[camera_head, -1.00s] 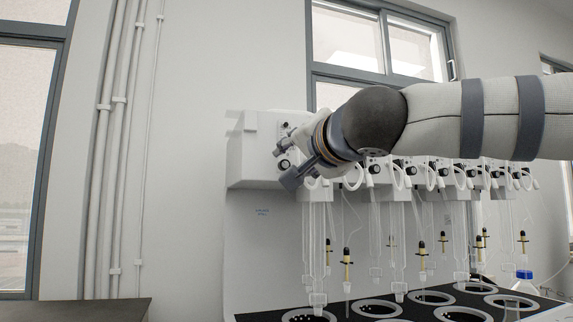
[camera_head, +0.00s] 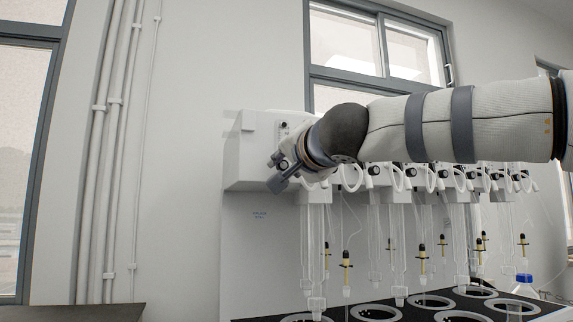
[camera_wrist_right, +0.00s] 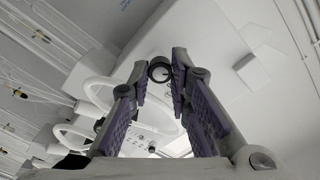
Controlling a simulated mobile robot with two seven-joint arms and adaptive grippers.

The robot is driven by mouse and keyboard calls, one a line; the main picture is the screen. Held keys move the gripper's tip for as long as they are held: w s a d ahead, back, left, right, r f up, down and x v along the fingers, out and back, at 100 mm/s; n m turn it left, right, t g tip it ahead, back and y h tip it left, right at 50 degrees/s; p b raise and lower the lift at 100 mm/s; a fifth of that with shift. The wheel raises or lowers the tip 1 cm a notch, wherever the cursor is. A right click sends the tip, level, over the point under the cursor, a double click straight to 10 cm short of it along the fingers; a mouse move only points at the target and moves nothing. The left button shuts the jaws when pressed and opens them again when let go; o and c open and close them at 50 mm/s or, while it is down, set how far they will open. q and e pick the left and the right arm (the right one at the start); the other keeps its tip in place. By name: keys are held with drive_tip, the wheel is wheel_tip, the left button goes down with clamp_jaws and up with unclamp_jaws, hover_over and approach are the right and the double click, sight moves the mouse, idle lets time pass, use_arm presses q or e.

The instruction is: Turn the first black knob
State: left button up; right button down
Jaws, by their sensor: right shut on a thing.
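The first black knob (camera_wrist_right: 160,72) is on the white front panel of the distiller (camera_head: 240,160), at its left end. In the right wrist view it sits between my two fingertips, a round dark knob with a light centre. My right gripper (camera_head: 276,172) is shut on this knob; it also shows in the right wrist view (camera_wrist_right: 159,68) with purple-padded fingers on both sides of the knob. In the head view the fingers and wrist hide most of the knob. My left gripper is not in view.
More black knobs (camera_head: 413,171) with white tubes run along the panel to the right. Glass tubes (camera_head: 315,250) hang below, above a black top with several ringed openings (camera_head: 376,312). A blue-capped bottle (camera_head: 524,283) stands at the right.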

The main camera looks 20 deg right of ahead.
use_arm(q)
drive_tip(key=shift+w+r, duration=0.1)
use_arm(e)
drive_tip(key=shift+r, duration=0.1)
drive_tip(key=shift+s+r+m, duration=0.1)
drive_tip(key=shift+s+m, duration=0.05)
drive_tip(key=shift+m, duration=0.35)
drive_tip(key=shift+m+p, duration=0.4)
drive_tip(key=shift+m, duration=0.2)
drive_tip(key=m, duration=0.2)
drive_tip(key=shift+m, duration=0.3)
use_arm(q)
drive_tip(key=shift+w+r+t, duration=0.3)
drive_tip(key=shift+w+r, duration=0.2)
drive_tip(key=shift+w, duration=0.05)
use_arm(e)
drive_tip(key=shift+m, duration=1.7)
drive_tip(key=c, duration=1.5)
unclamp_jaws()
drive_tip(key=shift+w+a, duration=0.1)
drive_tip(key=shift+w, duration=0.15)
drive_tip(key=shift+o, duration=0.2)
